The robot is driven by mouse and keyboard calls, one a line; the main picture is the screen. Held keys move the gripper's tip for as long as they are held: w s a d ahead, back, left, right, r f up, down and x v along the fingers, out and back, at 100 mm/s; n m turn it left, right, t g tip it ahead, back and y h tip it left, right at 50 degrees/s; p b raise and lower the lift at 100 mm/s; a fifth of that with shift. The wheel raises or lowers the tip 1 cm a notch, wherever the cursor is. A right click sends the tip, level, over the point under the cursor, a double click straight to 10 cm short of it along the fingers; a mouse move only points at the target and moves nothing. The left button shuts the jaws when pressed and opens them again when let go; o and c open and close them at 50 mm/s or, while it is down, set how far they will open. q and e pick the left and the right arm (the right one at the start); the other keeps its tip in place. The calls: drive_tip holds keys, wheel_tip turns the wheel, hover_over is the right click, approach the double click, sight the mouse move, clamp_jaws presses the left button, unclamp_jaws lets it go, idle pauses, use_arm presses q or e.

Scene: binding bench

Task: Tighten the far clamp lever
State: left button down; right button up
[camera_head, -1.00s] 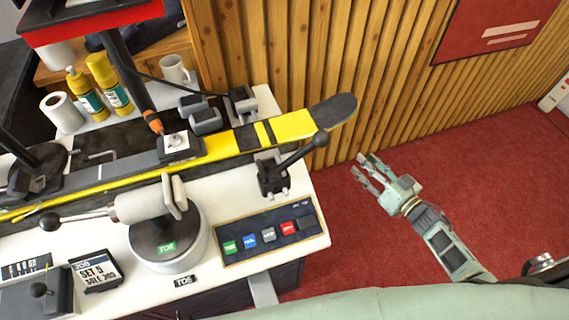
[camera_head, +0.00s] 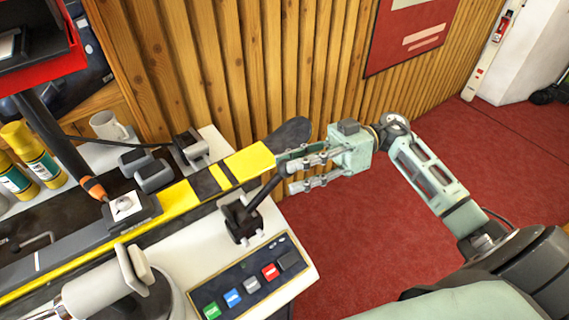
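A black clamp lever (camera_head: 262,194) rises from a small black clamp base (camera_head: 241,221) at the right end of the bench, beside the yellow and black ski (camera_head: 247,161). It slants up and to the right. My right gripper (camera_head: 288,170) comes in from the right with its fingers spread apart. The lever's upper end lies at the fingertips, between the upper and lower fingers. The knob is partly hidden there, and I cannot tell whether the fingers touch it. My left gripper is not in view.
A panel of coloured buttons (camera_head: 251,284) lies in front of the clamp. A pale vise-like clamp (camera_head: 100,287) stands at the lower left. An orange-tipped tool (camera_head: 94,188) points at the ski. Wood slats (camera_head: 330,60) rise behind; red floor (camera_head: 350,245) is clear at right.

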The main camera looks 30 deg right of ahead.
sight(266, 191)
drive_tip(key=shift+a+r, duration=0.15)
drive_tip(key=shift+a, duration=1.05)
drive_tip(key=shift+w, duration=0.1)
drive_tip(key=c, duration=0.5)
clamp_jaws()
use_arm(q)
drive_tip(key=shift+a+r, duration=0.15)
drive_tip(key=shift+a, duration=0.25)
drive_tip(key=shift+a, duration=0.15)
